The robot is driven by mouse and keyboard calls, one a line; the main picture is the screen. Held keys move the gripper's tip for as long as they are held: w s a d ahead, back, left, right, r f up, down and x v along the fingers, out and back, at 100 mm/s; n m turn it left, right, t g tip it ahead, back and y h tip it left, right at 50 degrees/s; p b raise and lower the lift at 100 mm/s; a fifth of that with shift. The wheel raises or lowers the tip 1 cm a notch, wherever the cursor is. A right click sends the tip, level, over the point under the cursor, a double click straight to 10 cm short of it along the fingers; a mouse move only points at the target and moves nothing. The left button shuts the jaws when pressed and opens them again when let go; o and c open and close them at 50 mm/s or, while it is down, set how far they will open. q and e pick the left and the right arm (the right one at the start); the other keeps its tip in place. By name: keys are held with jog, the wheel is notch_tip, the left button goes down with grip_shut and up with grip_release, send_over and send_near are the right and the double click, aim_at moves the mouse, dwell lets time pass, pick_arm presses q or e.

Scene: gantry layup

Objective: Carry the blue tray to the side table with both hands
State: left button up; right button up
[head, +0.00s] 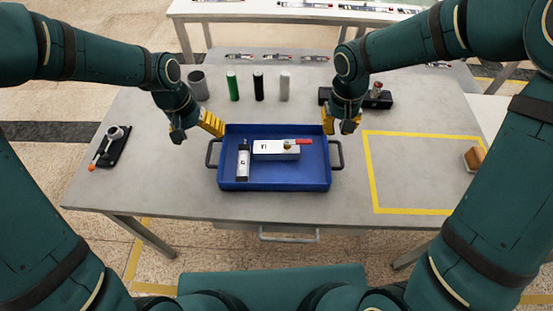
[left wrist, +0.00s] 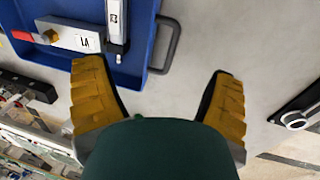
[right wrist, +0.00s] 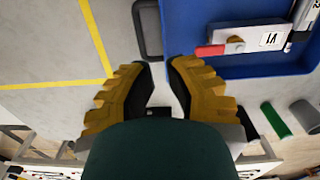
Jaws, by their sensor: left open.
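The blue tray (head: 275,186) sits flat on the grey table, with a dark handle at each end. It holds a white block with a red-tipped lever and a silver-and-black cylinder. My left gripper (head: 197,132) is wide open and empty, above the table near the tray's left handle (head: 212,153); that handle (left wrist: 170,45) lies ahead of the fingertips in the left wrist view. My right gripper (head: 338,124) is partly open and empty, near the right handle (head: 338,155). In the right wrist view that handle (right wrist: 140,28) lies just beyond the fingertips, not between them.
A yellow-taped square (head: 420,172) is clear on the right of the grey table (head: 150,190). Green, black and silver cylinders (head: 258,86) stand behind the tray. A black-based fixture (head: 112,147) is at left. A white table (head: 290,12) with parts stands at the back.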

pick_arm(q)
jog(key=f, duration=0.3)
jog(key=d+f, duration=0.1)
jog(key=f, duration=0.6)
jog(key=shift+d+f, duration=0.15)
jog(key=shift+d, duration=0.25)
pick_arm(e)
notch_tip(320, 180, down, 10)
jog(key=shift+f, duration=0.2)
pick_arm(q)
jog(key=shift+f, duration=0.25)
pick_arm(e)
jog(key=shift+f, duration=0.3)
jog(key=shift+s, duration=0.1)
pick_arm(q)
jog(key=c, duration=0.5)
pick_arm(e)
grip_shut()
pick_arm(q)
jog(key=c, duration=0.9)
pick_arm(e)
jog(key=shift+f, duration=0.1)
pick_arm(q)
jog(key=shift+d, duration=0.1)
